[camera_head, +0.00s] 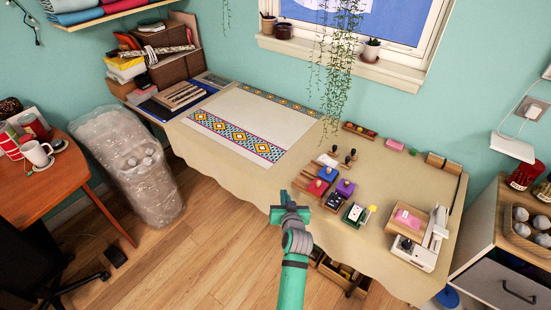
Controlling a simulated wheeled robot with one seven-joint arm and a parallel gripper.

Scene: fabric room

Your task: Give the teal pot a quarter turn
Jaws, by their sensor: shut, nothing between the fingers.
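I cannot make out a teal pot in the head view. My gripper (288,204) is at the lower centre, at the end of my green arm. It is shut and empty. In the picture it overlaps the front edge of the cloth-covered table (237,166), just left of the small blocks; its height above the floor is hard to judge.
Wooden stamp blocks (318,187) and a white device (427,247) stand on the table's right half. A patterned cloth (243,113) lies at its left. Small dark pots (284,31) stand on the windowsill. A wrapped bundle (135,165) stands left; bare floor (190,270) lies in front.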

